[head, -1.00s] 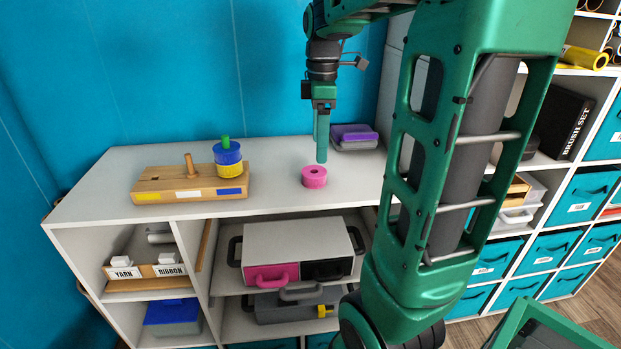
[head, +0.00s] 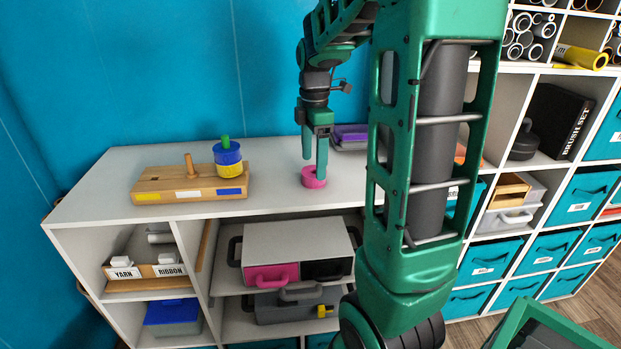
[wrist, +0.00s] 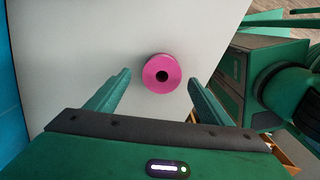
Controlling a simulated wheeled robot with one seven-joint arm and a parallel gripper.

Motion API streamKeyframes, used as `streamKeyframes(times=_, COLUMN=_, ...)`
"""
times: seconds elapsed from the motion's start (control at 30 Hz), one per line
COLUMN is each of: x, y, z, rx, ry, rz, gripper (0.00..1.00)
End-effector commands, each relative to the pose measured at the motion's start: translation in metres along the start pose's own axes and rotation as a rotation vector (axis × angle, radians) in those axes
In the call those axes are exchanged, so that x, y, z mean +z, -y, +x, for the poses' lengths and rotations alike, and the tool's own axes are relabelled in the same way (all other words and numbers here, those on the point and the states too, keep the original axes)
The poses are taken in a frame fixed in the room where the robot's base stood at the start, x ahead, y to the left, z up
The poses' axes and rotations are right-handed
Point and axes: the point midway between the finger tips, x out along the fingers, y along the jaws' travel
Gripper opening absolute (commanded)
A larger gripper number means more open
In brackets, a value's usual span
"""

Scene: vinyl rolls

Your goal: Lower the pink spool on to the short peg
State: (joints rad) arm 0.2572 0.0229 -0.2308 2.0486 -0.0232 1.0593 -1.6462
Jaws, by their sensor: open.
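The pink spool (head: 311,179) lies flat on the white shelf top, its dark centre hole showing in the wrist view (wrist: 162,75). My gripper (head: 314,165) is open above the spool. In the head view one finger hangs in front of the spool and hides part of it. In the wrist view the spool sits beyond the fingertips, roughly between their lines. The wooden peg board (head: 165,184) stands to the left on the same top. Its short wooden peg (head: 190,165) is bare. A blue spool (head: 228,153) sits above a yellow spool (head: 229,167) on the green-tipped peg (head: 226,141).
A grey and purple case (head: 350,134) lies behind and right of the spool, near the wall. The shelf top between board and spool is clear. Teal bins (head: 490,258) and a black brush set box (head: 557,122) fill the shelving at right.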

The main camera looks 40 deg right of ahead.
Motion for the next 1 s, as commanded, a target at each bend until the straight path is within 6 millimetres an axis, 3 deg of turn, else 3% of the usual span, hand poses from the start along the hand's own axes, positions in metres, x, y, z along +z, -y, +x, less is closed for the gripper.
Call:
streamKeyframes(times=0.2, x=-0.002, y=0.003, z=0.027, rx=-0.002, ry=0.0, rz=0.0, gripper=0.74)
streamKeyframes(times=0.5, x=-0.001, y=0.002, z=0.031, rx=0.0, ry=0.0, rz=0.001, gripper=0.74)
streamKeyframes(times=0.7, x=-0.001, y=0.002, z=0.03, rx=0.0, ry=0.0, rz=0.001, gripper=0.3)
streamKeyframes(times=1.0, x=-0.001, y=0.002, z=0.03, rx=0.0, ry=0.0, rz=0.001, gripper=0.29)
